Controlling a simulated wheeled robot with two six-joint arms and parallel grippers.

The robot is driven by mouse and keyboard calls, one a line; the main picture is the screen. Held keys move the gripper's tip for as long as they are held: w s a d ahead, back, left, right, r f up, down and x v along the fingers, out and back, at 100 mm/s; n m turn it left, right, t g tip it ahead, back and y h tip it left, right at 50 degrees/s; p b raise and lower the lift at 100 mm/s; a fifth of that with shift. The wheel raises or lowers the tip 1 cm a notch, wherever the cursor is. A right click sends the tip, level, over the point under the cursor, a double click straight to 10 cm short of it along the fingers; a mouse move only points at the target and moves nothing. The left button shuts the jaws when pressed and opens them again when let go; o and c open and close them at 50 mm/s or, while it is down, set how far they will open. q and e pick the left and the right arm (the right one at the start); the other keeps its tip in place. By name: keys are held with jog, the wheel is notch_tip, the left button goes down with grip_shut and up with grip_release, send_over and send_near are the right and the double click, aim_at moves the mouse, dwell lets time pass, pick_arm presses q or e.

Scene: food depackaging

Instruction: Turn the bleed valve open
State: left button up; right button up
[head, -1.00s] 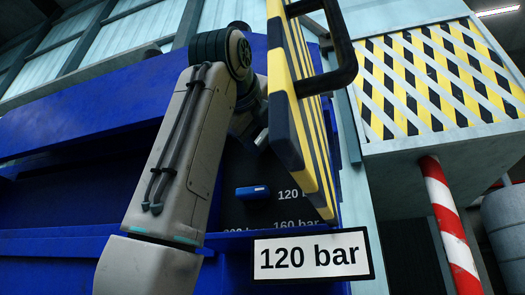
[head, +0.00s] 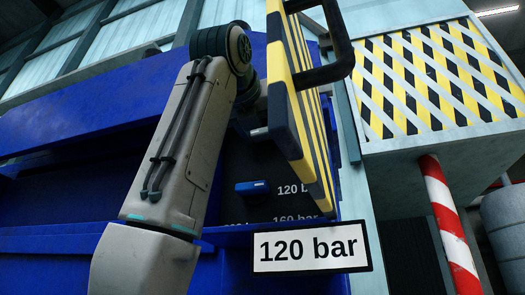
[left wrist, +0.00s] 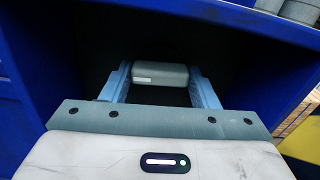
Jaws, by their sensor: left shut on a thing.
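In the left wrist view my left gripper (left wrist: 160,76) is shut on a grey bar-shaped handle (left wrist: 160,73), with one pale blue finger at each end of it. The handle, which looks like the bleed valve, sits in front of a dark recess. In the head view its light end (head: 260,131) shows beside the striped door, at the dark panel. My left forearm and the door hide most of the gripper there. Below is a blue knob (head: 252,187), its light mark level, next to the "120 bar" print. My right gripper is not in view.
The yellow and black striped door (head: 297,110) with a black handle (head: 345,55) stands edge-on just right of my left arm. A "120 bar" sign (head: 311,247) hangs below. A blue housing (head: 70,130) surrounds the panel. A red and white post (head: 450,225) stands right.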

pick_arm(q)
jog(key=shift+f+m, duration=0.15)
jog(key=shift+m, duration=0.45)
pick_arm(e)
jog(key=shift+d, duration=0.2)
pick_arm(q)
jog(key=o, duration=1)
jog(key=shift+s+a, duration=0.1)
jog(key=shift+s, duration=0.15)
jog(key=shift+b+v, duration=1.85)
jog(key=shift+v, duration=3.3)
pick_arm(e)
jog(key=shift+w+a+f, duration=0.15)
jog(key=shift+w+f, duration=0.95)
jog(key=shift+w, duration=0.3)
